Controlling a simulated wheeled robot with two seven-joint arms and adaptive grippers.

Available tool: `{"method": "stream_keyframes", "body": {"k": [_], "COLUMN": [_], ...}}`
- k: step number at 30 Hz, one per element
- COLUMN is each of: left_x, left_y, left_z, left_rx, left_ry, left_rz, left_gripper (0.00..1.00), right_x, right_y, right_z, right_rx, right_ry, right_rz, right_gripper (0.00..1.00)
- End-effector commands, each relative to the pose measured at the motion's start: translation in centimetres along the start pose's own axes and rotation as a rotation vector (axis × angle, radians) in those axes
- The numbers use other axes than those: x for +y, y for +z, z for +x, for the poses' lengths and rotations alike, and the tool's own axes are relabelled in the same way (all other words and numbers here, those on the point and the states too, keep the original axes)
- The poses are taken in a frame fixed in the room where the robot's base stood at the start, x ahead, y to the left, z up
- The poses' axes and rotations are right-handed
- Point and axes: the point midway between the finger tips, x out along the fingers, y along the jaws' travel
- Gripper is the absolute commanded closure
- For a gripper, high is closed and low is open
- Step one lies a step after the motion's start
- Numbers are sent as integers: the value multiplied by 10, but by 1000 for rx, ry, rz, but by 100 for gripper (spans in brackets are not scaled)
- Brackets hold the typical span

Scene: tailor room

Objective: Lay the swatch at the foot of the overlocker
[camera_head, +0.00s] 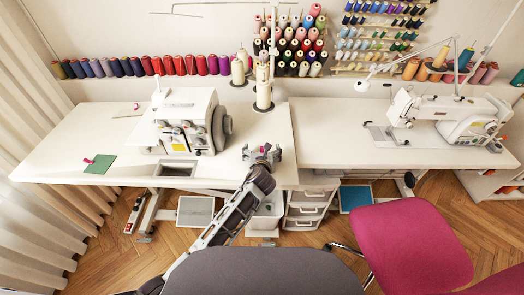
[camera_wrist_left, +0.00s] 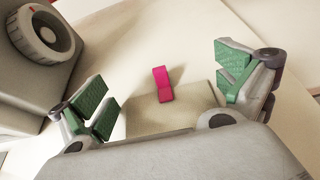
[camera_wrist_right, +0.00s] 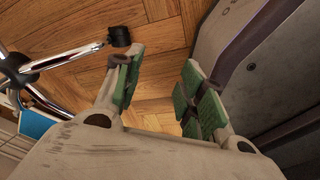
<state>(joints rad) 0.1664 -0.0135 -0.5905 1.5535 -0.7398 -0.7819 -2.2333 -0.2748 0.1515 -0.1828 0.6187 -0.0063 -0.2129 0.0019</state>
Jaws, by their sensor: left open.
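The white overlocker (camera_head: 185,118) stands on the left table, its grey handwheel (camera_wrist_left: 42,34) at upper left in the left wrist view. My left gripper (camera_head: 262,153) is open over the table to its right. Between and beyond its fingers (camera_wrist_left: 160,88), a beige swatch (camera_wrist_left: 170,116) with a raised pink tab (camera_wrist_left: 162,84) lies flat, partly hidden by the gripper body. A green swatch (camera_head: 100,166) with a pink tab lies left of the overlocker. A pale swatch (camera_head: 127,111) lies behind it. My right gripper (camera_wrist_right: 160,78) is open and empty above the floor.
A thread stand with cones (camera_head: 263,95) rises behind my left gripper. A sewing machine (camera_head: 445,115) stands on the right table (camera_head: 335,150). The left table's front-left area is mostly clear.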

Motion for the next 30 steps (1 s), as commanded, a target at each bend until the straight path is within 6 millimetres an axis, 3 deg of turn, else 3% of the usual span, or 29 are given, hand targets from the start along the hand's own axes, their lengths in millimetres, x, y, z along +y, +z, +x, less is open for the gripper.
{"method": "stream_keyframes", "body": {"k": [14,30], "left_x": [0,0], "left_y": [2,2], "left_z": [-11,-67], "left_rx": [0,0], "left_ry": [0,1], "left_rz": [0,0], "left_gripper": [0,0], "right_x": [-12,-7], "right_y": [-2,-1], "right_z": [-2,-9], "right_rx": [2,-1], "right_ry": [-13,-8], "right_rz": [5,1], "right_gripper": [60,60]}}
